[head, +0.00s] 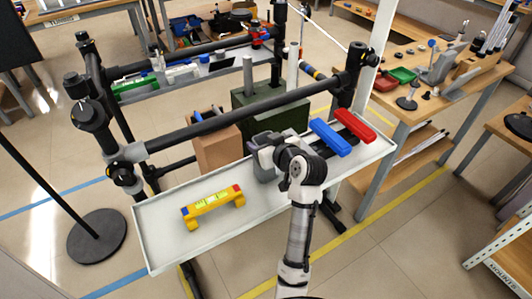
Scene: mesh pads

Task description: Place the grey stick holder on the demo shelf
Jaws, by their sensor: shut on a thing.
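The demo shelf (160,250) is the white, shallow-rimmed tray across the middle of the head view. My gripper (264,155) is over the middle of this shelf, near its back edge. It is shut on a small grey block-like thing, which looks like the grey stick holder (264,174). The holder is upright, partly hidden by my gripper and wrist. I cannot tell whether its bottom touches the shelf or hangs just above it.
A yellow level-like tool (212,204) lies on the shelf's left part. A blue block (330,137) and a red block (354,126) lie at its right end. A black rail (230,113) runs behind. Bare shelf shows between the yellow tool and my gripper.

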